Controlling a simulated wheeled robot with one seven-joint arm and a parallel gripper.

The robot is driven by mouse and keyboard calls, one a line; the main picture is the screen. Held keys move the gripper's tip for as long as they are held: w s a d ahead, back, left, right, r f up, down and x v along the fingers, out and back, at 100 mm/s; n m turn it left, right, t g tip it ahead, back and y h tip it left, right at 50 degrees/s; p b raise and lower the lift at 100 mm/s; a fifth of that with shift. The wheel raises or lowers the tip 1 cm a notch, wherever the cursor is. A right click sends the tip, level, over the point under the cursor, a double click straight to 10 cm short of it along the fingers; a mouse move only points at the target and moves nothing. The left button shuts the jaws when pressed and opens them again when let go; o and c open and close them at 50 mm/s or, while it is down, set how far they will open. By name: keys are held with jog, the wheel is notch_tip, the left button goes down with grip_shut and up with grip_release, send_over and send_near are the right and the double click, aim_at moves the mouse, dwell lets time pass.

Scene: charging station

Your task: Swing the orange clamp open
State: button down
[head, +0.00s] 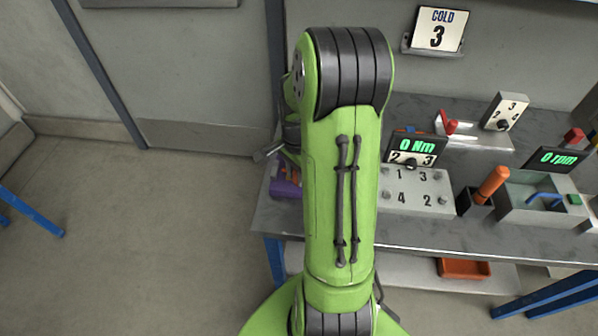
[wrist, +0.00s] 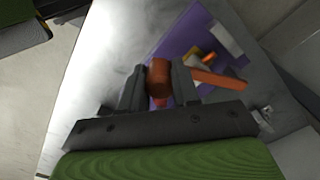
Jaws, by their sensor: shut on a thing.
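The orange clamp (wrist: 160,79) shows in the wrist view as a rounded orange end between my fingers, with an orange bar reaching out to the right behind the right finger. My gripper (wrist: 158,69) is shut on that rounded end, one dark finger on each side. A purple fixture (wrist: 193,50) lies on the bench just beyond the clamp. In the head view the purple fixture (head: 285,187) shows at the bench's left end, partly behind my green arm. My arm hides most of the gripper and clamp there.
The grey bench (head: 420,232) runs to the right. On it are a numbered bolt plate (head: 412,188) under a "0 Nm" display, an orange handle in a dark holder (head: 493,184), and a tray (head: 520,212) with a blue tool. Open floor (head: 140,240) lies to the left.

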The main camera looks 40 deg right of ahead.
jog(key=w+a+m, duration=0.1)
jog(key=w+m, duration=0.1)
jog(key=w+a+m, duration=0.2)
jog(key=m, duration=0.1)
jog(key=w+a+m, duration=0.2)
jog(key=shift+a+m+p, duration=0.1)
jog(key=shift+m+p, duration=0.2)
jog(key=shift+p, duration=0.1)
jog(key=shift+w+a+m+p, duration=0.2)
jog(key=shift+w+a+m, duration=0.05)
jog(key=shift+w+m, duration=0.7)
jog(key=shift+w+a+m+p, duration=0.2)
jog(key=shift+w+m, duration=0.65)
jog(key=shift+m, duration=0.1)
jog(key=c, duration=0.8)
grip_release()
jog(key=shift+r, duration=0.1)
notch_tip(320, 180, up, 16)
jog(key=p, duration=0.3)
jog(key=shift+f, duration=0.2)
